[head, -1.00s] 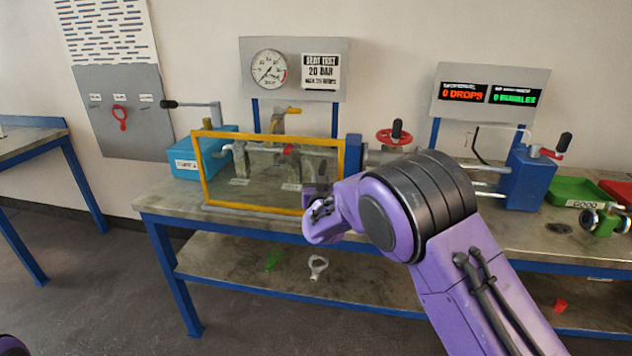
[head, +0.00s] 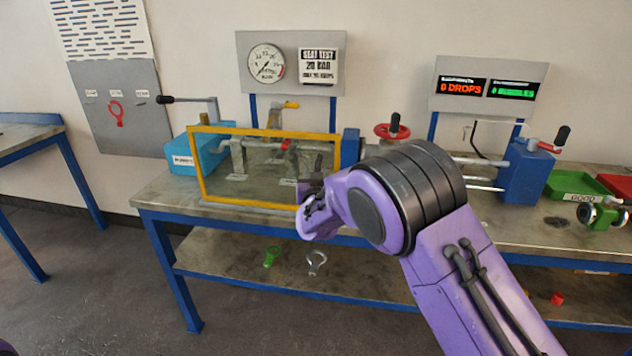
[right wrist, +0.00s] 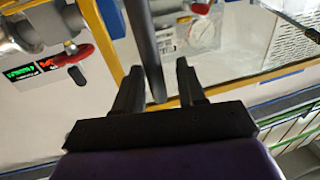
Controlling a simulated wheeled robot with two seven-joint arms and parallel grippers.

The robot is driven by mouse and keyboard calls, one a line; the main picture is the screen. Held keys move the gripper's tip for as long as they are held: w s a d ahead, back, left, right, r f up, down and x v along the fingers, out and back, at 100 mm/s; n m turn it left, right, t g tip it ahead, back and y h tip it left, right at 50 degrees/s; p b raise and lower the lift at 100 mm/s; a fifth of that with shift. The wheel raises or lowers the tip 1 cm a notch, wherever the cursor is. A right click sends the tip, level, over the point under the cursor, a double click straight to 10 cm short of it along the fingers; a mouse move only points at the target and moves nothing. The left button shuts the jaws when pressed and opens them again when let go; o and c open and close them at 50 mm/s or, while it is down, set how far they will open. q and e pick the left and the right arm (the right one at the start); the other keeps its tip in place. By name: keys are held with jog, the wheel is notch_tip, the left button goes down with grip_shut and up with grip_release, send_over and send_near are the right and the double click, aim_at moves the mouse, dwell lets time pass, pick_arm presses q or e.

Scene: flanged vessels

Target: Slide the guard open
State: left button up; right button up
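The guard (head: 262,207) is a clear panel in a yellow frame. It stands upright along the bench front, before the clamped pipework (head: 262,158). My right gripper (head: 313,196) is at the guard's lower right corner, partly hidden by its own wrist. In the right wrist view, my right gripper (right wrist: 157,75) has its fingers apart. A dark upright bar (right wrist: 150,50), seemingly the guard's handle, runs between them with a visible gap on the right; contact on the left is unclear. My left gripper is out of view.
A pressure gauge (head: 266,63) hangs behind the guard. A blue box (head: 205,150) stands at its left end. A red handwheel (head: 392,131) and a blue pump block (head: 523,172) stand to the right. The lower shelf (head: 215,255) holds small loose parts.

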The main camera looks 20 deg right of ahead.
jog(key=b+v, duration=0.2)
jog(key=v, duration=0.7)
jog(key=shift+s+a, duration=0.2)
jog(key=shift+s, duration=0.05)
jog(key=shift+f, duration=0.1)
jog(key=s+d+f+m+g+y, duration=0.1)
jog(key=s+f+g, duration=0.1)
jog(key=s+f, duration=0.45)
jog(key=s+d+f+g+y, duration=0.15)
jog(key=s+f, duration=0.25)
jog(key=f, duration=0.6)
jog(key=s+f+m+g+y, duration=0.1)
jog(key=s+f+g, duration=0.1)
jog(key=s+f, duration=0.5)
jog(key=s+f+g, duration=0.4)
jog(key=s+f, duration=0.4)
jog(key=s, duration=0.4)
jog(key=s+d+f+g, duration=0.1)
jog(key=s+f+g, duration=0.2)
jog(key=s+f, duration=0.5)
jog(key=s, duration=0.4)
jog(key=shift+f+g, duration=0.35)
